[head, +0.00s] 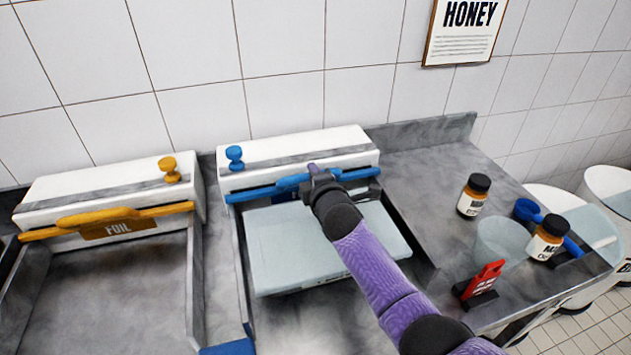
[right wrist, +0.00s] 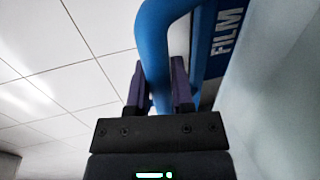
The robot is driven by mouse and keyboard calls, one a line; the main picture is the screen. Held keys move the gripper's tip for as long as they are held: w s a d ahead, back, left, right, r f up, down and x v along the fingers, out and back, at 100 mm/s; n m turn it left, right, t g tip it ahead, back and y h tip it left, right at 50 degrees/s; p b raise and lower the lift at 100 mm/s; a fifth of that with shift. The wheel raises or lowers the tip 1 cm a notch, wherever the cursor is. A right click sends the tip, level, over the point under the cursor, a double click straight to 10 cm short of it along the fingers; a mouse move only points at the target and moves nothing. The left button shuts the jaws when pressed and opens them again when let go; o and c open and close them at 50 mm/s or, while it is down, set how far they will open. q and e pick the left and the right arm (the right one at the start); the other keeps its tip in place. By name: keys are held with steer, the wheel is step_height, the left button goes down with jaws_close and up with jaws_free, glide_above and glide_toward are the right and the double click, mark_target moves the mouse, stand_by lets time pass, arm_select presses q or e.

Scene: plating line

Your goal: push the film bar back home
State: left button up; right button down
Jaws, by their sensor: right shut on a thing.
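The blue film bar (head: 262,191) lies along the front of the white film dispenser (head: 290,146). Its blue handle and the word FILM (right wrist: 228,32) show close up in the right wrist view. My right gripper (head: 314,174) reaches in from the lower right and is shut on the bar's handle (right wrist: 152,45), which passes between its two fingers (right wrist: 156,85). The gripper and wrist hide part of the bar in the head view. A pale sheet or tray (head: 290,255) lies below the bar, partly hidden by my arm. My left gripper is not in view.
A foil dispenser (head: 95,190) with a yellow bar stands to the left. Grey counter is clear between the dispenser and jars.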

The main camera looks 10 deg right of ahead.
steer(key=shift+w, duration=0.15)
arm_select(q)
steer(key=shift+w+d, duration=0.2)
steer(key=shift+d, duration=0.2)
arm_select(e)
steer(key=shift+r, duration=0.1)
steer(key=c, duration=0.9)
jaws_free()
steer(key=shift+c, duration=0.2)
steer(key=o, duration=0.4)
steer(key=shift+w, duration=0.25)
steer(key=shift+o, duration=0.2)
steer(key=shift+s, duration=0.1)
steer(key=shift+s+p, duration=0.25)
steer(key=shift+p, duration=0.05)
arm_select(q)
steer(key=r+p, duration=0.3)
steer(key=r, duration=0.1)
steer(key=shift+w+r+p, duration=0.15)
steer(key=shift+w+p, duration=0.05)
steer(key=shift+p, duration=0.2)
arm_select(e)
steer(key=v, duration=0.9)
steer(key=shift+s, duration=0.25)
